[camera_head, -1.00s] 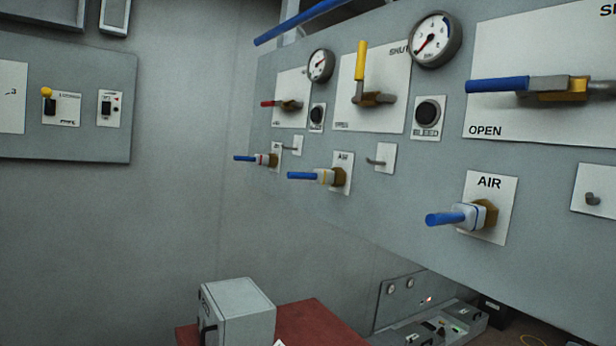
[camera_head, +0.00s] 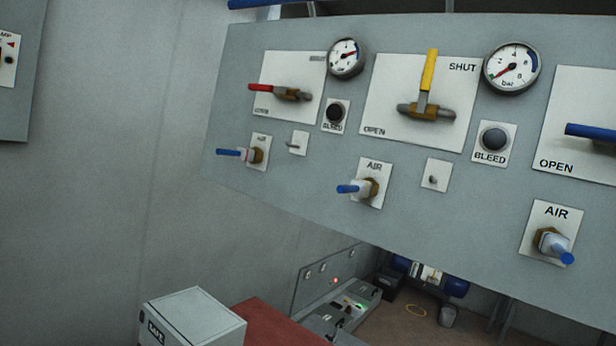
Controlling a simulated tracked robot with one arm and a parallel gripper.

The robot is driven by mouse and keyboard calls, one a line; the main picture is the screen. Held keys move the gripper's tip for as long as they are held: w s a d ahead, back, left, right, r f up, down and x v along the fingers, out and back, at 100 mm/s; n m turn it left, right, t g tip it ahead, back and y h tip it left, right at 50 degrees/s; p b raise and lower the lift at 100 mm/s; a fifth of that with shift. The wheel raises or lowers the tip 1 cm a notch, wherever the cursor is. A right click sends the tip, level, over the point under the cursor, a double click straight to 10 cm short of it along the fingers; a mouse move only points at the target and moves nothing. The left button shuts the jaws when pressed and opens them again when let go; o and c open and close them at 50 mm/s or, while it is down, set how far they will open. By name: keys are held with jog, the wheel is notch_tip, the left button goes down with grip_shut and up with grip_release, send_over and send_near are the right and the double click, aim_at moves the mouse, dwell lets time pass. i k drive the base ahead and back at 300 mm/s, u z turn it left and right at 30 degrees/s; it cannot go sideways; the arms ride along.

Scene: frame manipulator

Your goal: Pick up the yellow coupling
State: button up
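My gripper is not in view. The coupling at the middle AIR plate (camera_head: 374,168) is a small white plug (camera_head: 362,190) with a blue hose end (camera_head: 347,189). It sits in a brass fitting on the tilted grey panel. A yellow band showed on it in the earlier frame; from this angle I can barely make it out. A coupling with a red band (camera_head: 243,154) is in the left AIR fitting. A white coupling (camera_head: 553,244) with a blue end is in the right AIR fitting.
Above are valves with a red lever (camera_head: 262,87), an upright yellow lever (camera_head: 430,69) and a blue lever (camera_head: 588,132), plus gauges and black BLEED knobs. Below stand a grey box (camera_head: 195,315) and a red surface (camera_head: 265,325). The space before the panel looks clear.

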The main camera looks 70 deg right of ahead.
aim_at(358, 187)
jog(key=z, duration=0.4)
jog(key=i, duration=0.9)
jog(key=z, duration=0.85)
